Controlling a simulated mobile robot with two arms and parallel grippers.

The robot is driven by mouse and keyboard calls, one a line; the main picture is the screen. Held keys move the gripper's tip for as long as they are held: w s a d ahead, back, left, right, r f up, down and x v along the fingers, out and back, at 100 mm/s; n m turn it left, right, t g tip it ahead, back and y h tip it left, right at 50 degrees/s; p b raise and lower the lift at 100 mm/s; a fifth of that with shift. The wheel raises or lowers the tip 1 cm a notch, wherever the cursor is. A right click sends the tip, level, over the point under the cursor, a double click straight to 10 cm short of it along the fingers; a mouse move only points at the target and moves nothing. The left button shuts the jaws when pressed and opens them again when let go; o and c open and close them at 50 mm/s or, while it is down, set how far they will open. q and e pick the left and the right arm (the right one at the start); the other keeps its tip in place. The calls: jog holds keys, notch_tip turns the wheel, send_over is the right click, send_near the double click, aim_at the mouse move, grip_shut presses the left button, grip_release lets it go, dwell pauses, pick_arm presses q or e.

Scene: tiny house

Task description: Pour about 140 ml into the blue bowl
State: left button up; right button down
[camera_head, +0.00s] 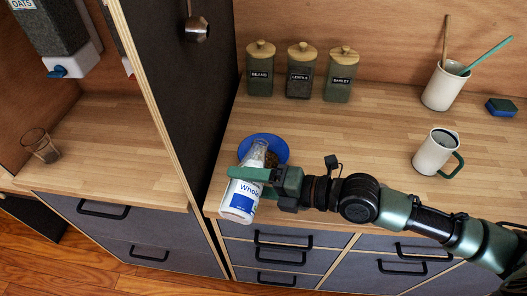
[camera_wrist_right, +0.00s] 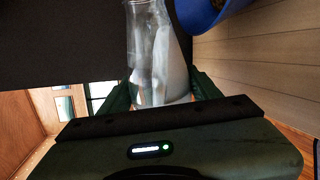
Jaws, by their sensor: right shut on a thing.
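The blue bowl (camera_head: 284,146) stands on the counter near its front left corner, with something brown inside. My right gripper (camera_head: 250,182) is shut on a bottle (camera_head: 240,200) with a clear neck and a white and blue label reading "Whole". The bottle is tilted, its neck toward the bowl and its base toward the counter's front edge. Its mouth is over or beside the bowl; I cannot tell whether anything flows. In the right wrist view the clear bottle (camera_wrist_right: 150,45) shows white inside along one side, and the bowl (camera_wrist_right: 200,12) is at the top. My left gripper is not in view.
Several containers stand on the counter: labelled canisters (camera_head: 300,77) at the back, a white mug (camera_head: 434,152) with a green handle and a utensil crock (camera_head: 442,88) at right. A blue sponge (camera_head: 501,107) lies far right. A dark partition (camera_head: 178,100) rises left of the bowl.

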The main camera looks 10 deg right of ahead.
jog(key=shift+r+m+g+b, duration=0.1)
jog(key=shift+m+g+b, duration=0.2)
jog(key=shift+m+b, duration=0.65)
dwell(1.0)
jog(key=shift+a+r+b, duration=0.1)
jog(key=shift+r+b, duration=0.25)
jog(key=shift+b, duration=0.2)
dwell(1.0)
jog(key=n+p, duration=0.1)
jog(key=p, duration=0.3)
jog(key=shift+s+r, duration=0.15)
jog(key=shift+s, duration=0.05)
jog(key=shift+s+a+f+n, duration=0.1)
jog(key=shift+f+n, duration=0.25)
jog(key=shift+n, duration=0.1)
jog(key=shift+s+f+t, duration=0.1)
jog(key=shift+f+t, duration=0.1)
jog(key=shift+t, duration=0.3)
jog(key=shift+s+a+f+n+p, duration=0.15)
jog(key=shift+s+f+n+p, duration=0.15)
jog(key=shift+n+p, duration=0.25)
jog(key=shift+f, duration=0.1)
dwell(0.5)
